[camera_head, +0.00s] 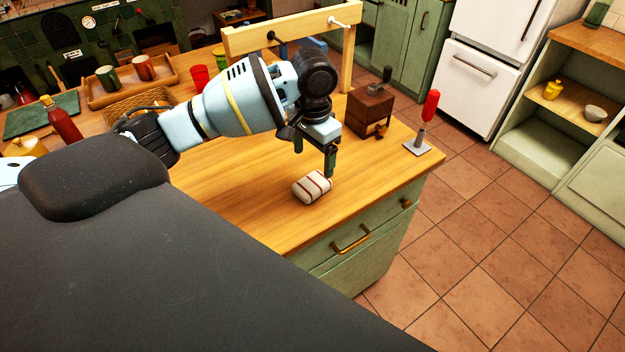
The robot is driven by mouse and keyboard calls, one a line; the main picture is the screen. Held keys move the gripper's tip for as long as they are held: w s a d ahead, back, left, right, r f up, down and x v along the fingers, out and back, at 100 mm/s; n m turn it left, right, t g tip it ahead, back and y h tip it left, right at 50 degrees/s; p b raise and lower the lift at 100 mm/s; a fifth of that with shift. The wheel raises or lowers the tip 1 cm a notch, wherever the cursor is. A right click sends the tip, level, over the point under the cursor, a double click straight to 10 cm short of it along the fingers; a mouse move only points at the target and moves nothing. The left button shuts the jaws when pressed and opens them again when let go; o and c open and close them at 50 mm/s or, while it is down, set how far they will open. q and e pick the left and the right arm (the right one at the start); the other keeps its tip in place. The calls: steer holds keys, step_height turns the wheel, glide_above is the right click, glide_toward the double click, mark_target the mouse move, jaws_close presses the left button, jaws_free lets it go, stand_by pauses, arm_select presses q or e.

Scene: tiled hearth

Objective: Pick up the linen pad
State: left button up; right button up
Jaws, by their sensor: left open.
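The linen pad (312,187) is a small white block with dark red stripes. It lies on the wooden counter top (235,205), near the front edge and above the drawer. My left gripper (329,165) points down just behind the pad, close to its back right end. Its jaws are open, with nothing seen between them. I cannot tell whether a fingertip touches the pad. My right gripper is not in view.
A brown wooden grinder (370,110) and a red-handled tool on a grey base (424,125) stand right of the gripper. A wooden rack frame (347,60) rises behind the arm. Cups on a tray (120,92) and a red bottle (62,122) are at left.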

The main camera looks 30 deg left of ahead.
mark_target(312, 182)
arm_select(q)
steer(key=shift+s+f, duration=0.1)
steer(key=shift+f, duration=1.4)
steer(key=shift+a+f+b, duration=0.1)
steer(key=shift+f+b, duration=0.2)
steer(key=shift+f, duration=2.1)
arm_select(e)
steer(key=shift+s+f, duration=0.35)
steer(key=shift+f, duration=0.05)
arm_select(q)
steer(key=c, duration=1.1)
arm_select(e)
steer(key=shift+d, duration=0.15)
arm_select(q)
steer(key=shift+r, duration=0.15)
